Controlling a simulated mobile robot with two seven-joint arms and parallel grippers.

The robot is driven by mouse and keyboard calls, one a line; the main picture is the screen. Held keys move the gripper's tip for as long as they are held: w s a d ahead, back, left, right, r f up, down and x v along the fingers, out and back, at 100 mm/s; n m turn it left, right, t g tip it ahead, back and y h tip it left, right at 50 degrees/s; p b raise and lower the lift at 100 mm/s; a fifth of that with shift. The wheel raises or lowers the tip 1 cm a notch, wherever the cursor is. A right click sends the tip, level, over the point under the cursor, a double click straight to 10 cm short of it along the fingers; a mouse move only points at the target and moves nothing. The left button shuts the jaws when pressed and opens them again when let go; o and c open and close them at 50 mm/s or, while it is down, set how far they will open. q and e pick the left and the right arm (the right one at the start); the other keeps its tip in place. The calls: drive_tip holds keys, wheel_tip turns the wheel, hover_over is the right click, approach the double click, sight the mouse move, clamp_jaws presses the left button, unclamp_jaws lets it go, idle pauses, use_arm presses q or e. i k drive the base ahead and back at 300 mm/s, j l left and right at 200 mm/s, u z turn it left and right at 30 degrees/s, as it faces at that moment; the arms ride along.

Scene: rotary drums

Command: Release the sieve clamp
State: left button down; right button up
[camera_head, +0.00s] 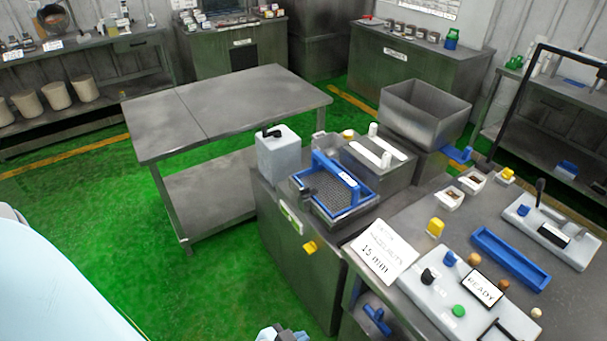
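The sieve (327,192) is a dark mesh in a blue frame, set on top of a grey metal cabinet in the middle of the view. A raised blue bar (336,172) with a small white label crosses over it and looks like the clamp; it appears to lie down across the frame. A yellow knob or handle (310,247) sticks out of the cabinet's front below the sieve. A small pale and dark piece (283,333) at the bottom edge looks like part of my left gripper, well below the sieve; its fingers are cut off. My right gripper is out of view.
A grey-white box with a black handle (278,155) stands left of the sieve. A control table (440,210) with a "READY" panel is at right. Green floor (150,260) is clear at left.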

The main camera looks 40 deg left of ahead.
sight(305, 193)
drive_tip(key=i+j, duration=0.1)
drive_tip(key=j, duration=1.1)
drive_tip(key=i+j, duration=0.15)
drive_tip(key=j, duration=0.45)
